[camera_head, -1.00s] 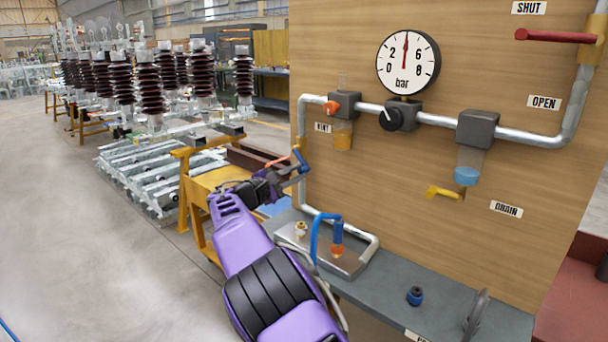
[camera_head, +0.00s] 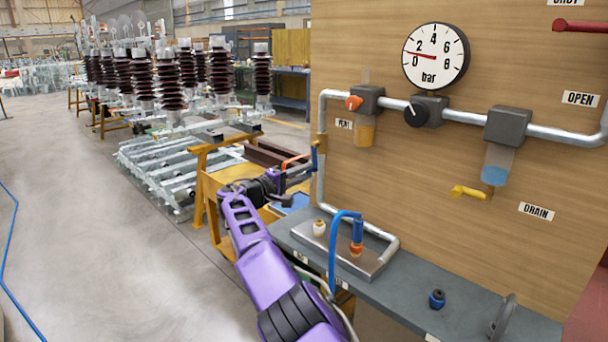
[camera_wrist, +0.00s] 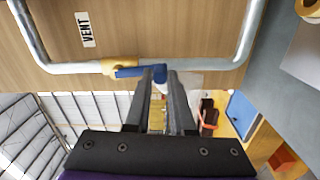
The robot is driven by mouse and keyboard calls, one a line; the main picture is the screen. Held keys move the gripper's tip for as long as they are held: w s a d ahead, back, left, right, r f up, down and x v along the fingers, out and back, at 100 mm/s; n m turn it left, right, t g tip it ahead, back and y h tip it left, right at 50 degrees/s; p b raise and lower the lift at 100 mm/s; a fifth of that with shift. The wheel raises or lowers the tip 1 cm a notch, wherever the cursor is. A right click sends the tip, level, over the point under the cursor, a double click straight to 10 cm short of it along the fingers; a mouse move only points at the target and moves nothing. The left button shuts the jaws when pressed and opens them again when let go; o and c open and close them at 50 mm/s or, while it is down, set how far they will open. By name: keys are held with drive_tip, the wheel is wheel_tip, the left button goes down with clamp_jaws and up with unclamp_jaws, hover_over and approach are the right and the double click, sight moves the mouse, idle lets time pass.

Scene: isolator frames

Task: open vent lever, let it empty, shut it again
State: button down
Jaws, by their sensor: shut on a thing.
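The vent lever is a blue handle (camera_head: 315,158) on a brass-coloured valve body (camera_head: 321,143) in the vertical pipe left of the board. In the wrist view the blue handle (camera_wrist: 140,72) lies nearly along the pipe, beside the yellow valve body (camera_wrist: 118,67) and the VENT label (camera_wrist: 85,29). My gripper (camera_wrist: 165,72) is shut on the outer end of the handle, which its fingertips partly hide. My gripper (camera_head: 308,168) also shows at the lever in the head view. The pressure gauge (camera_head: 436,56) needle points between 0 and 2 bar.
A metal plate (camera_head: 372,268) with a blue hose (camera_head: 332,250) stands on the grey bench (camera_head: 405,300) below. A yellow drain lever (camera_head: 468,191) and a red lever (camera_head: 580,26) are farther right. A yellow trestle table (camera_head: 215,190) stands behind my arm.

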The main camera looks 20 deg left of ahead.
drive_tip(key=shift+w+a+f+m, duration=0.1)
drive_tip(key=shift+a+m, duration=0.15)
drive_tip(key=shift+m, duration=0.25)
drive_tip(key=c, duration=0.8)
unclamp_jaws()
drive_tip(key=shift+o, duration=0.2)
drive_tip(key=shift+a, duration=0.15)
drive_tip(key=v, duration=1.7)
drive_tip(key=shift+s, duration=0.2)
